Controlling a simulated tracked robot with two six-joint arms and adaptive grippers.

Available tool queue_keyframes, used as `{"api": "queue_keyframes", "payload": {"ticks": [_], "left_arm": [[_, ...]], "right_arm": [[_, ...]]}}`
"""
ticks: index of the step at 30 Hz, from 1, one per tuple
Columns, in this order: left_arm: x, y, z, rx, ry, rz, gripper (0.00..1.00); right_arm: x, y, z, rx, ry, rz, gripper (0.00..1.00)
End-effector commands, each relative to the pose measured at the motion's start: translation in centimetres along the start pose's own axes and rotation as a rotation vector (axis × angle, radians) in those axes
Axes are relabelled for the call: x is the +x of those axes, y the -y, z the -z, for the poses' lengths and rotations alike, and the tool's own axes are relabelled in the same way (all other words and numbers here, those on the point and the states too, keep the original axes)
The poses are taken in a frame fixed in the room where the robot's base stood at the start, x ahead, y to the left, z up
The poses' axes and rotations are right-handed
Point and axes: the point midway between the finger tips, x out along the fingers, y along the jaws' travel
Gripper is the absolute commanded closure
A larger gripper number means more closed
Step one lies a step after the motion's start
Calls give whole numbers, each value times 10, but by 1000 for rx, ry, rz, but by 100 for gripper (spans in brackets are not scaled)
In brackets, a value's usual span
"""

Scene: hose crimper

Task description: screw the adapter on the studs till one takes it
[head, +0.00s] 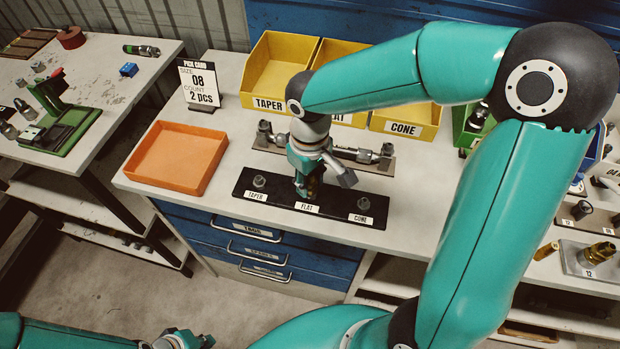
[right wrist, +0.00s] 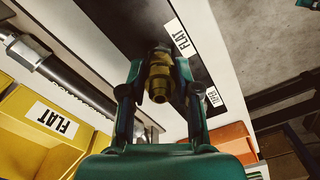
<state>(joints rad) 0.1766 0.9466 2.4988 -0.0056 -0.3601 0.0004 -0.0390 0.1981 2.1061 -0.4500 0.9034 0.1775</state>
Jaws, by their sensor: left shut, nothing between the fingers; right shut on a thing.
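A black stud strip (head: 240,190) lies on the bench with labels TAPER, FLAT and CONE. The taper stud (head: 259,181) and the cone stud (head: 363,203) stand bare. My right gripper (head: 309,188) points down over the FLAT place in the middle. It is shut on the brass adapter (right wrist: 158,78), which stands between its fingers in the right wrist view. The flat stud is hidden by the adapter and fingers; I cannot tell how far the adapter sits on it. My left gripper (head: 184,340) is shut and empty, low at the bottom edge, away from the bench.
A hose (head: 345,153) with metal end fittings lies on a holder just behind the strip. Yellow bins (head: 270,75) stand at the back, the cone bin (head: 405,128) among them. An orange tray (head: 177,157) is left of the strip. A pick card (head: 199,83) reads size 08, 2 pcs.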

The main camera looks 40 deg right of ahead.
Motion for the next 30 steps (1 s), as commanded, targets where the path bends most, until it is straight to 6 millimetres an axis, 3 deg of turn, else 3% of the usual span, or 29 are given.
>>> {"api": "queue_keyframes", "payload": {"ticks": [30], "left_arm": [[-28, -10, 0, 0, 0, 0, 100]], "right_arm": [[-40, 0, 0, 12, -1, 0, 100]]}}
